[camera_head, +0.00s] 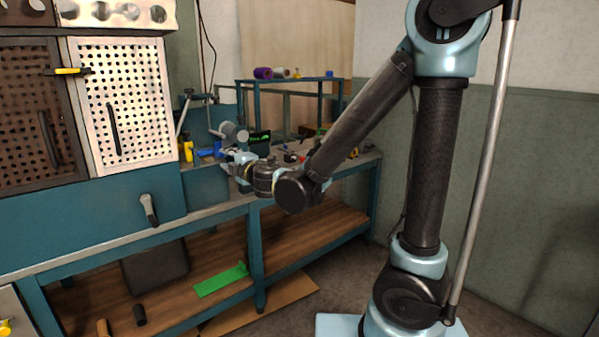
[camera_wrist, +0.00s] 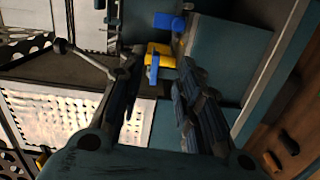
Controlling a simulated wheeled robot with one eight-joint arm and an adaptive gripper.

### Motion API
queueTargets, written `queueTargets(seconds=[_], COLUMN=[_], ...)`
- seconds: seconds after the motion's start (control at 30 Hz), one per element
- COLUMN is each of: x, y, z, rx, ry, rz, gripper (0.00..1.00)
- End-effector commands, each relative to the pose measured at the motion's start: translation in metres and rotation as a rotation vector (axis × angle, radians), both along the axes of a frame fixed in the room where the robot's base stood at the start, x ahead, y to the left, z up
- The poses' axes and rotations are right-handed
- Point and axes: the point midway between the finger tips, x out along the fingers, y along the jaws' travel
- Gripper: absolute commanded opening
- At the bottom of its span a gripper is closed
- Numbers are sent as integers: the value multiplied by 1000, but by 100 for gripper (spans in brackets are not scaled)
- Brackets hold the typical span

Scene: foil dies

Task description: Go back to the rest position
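My gripper (camera_wrist: 158,82) shows in the wrist view with its two dark fingers apart and nothing visible between them. In the head view, my gripper (camera_head: 232,162) is at the end of my outstretched arm, over the front part of the workbench (camera_head: 345,172). It is small there and partly blends with the things behind it. Beyond the fingertips in the wrist view is a yellow and blue item (camera_wrist: 160,57). A yellow item also stands left of my gripper in the head view (camera_head: 187,150). No foil die can be made out clearly.
A perforated cabinet (camera_head: 120,100) stands on the bench at left. Behind my gripper are a lamp-like device (camera_head: 232,131) and a small dark display (camera_head: 259,138). A green piece (camera_head: 221,279) lies on the lower wooden shelf (camera_head: 300,235). The floor at right is largely clear.

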Motion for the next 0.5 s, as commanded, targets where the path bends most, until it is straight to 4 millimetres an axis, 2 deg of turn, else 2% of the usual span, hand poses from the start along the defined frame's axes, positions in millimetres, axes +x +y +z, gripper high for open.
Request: queueTargets(seconds=[0.17, 0.2, 0.3, 0.4, 0.5], x=[50, 59, 76, 84, 83], y=[-89, -112, -171, -230, -286], z=[1, -1, -7, -18, -32], rx=[70, 89, 139, 188, 238], ry=[132, 168, 262, 358, 456], rz=[-219, -275, -417, -557, -692], gripper=[32, 32, 32, 32, 32])
